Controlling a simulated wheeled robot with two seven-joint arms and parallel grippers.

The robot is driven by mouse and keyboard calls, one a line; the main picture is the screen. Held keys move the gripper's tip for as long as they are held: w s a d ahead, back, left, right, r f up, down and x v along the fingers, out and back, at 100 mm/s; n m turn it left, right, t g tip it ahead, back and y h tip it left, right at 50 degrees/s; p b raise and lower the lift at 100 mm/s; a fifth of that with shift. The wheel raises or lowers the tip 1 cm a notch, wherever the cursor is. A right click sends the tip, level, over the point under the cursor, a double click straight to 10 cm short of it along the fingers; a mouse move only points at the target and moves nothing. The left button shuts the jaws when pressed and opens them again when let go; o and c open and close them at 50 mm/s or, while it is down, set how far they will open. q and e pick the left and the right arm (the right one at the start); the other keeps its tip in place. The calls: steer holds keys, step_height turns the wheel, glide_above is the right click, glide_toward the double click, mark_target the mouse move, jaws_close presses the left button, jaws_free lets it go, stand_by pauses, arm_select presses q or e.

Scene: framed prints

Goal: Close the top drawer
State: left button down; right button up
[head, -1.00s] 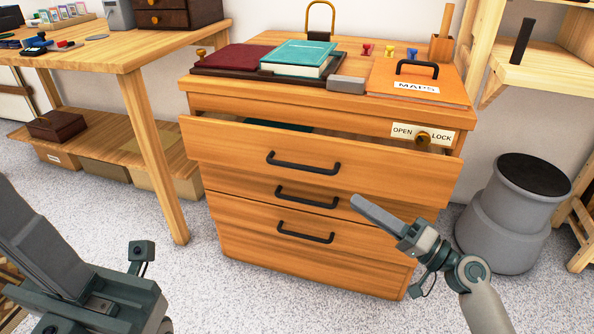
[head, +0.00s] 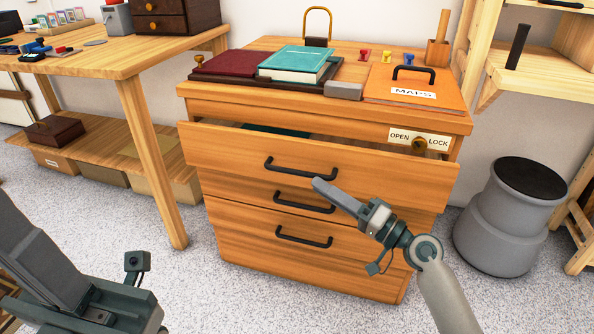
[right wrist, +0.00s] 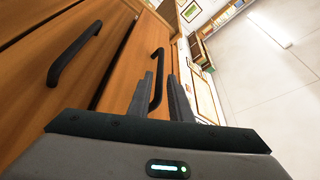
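The wooden cabinet's top drawer (head: 390,181) is pulled partly out, with a gap above its front and a dark green thing showing inside. Its black handle (head: 300,172) is on the front. My right gripper (head: 318,184) is in front of the drawer, its fingertips just below and right of that handle. In the right wrist view its two fingers (right wrist: 161,77) stand apart, with a black handle (right wrist: 158,80) seen between them; contact cannot be told. My left gripper (head: 30,245) is at the lower left, away from the cabinet; its opening is unclear.
The lower drawers are shut. On the cabinet top lie a teal book (head: 296,63), a maroon book (head: 237,63) and an orange MAPS case (head: 414,84). A workbench (head: 125,58) stands left, a grey stool (head: 510,215) right. The floor in front is clear.

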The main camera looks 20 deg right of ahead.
mark_target(297, 172)
steer(key=x, duration=0.8)
jaws_close()
